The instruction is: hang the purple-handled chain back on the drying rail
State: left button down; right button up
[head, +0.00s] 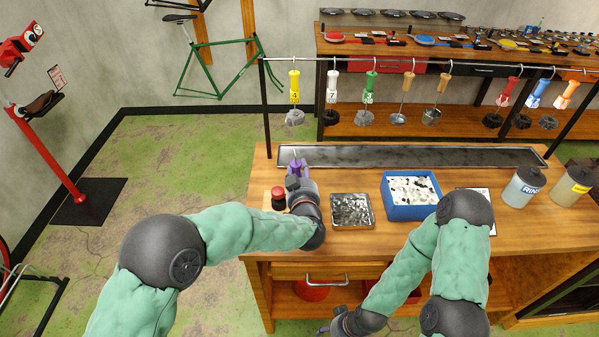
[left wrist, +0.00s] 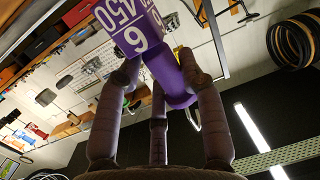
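The purple handle (head: 298,167) stands up from my left gripper (head: 294,180), above the left end of the bench's back part. In the left wrist view, my left gripper's fingers (left wrist: 160,110) close around the purple handle (left wrist: 172,75), which bears a numbered tag. A thin metal hook rises from its top in the head view; its chain is hidden. The drying rail (head: 440,63) runs above and behind the bench, with several coloured handles hanging from it. My right gripper (head: 328,329) is low at the bottom edge, partly cut off.
A long metal drip tray (head: 430,157) lies along the bench's back. A red-topped jar (head: 278,197), a tray of dark pieces (head: 352,210), a blue bin of pellets (head: 411,211) and two labelled jars (head: 523,187) stand in front. The rail's left post (head: 265,110) is close to the purple handle.

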pick_arm(q)
jog(key=shift+r+p, duration=2.55)
jog(key=shift+r, duration=0.55)
jog(key=shift+r+p, duration=0.85)
jog(key=shift+r, duration=0.2)
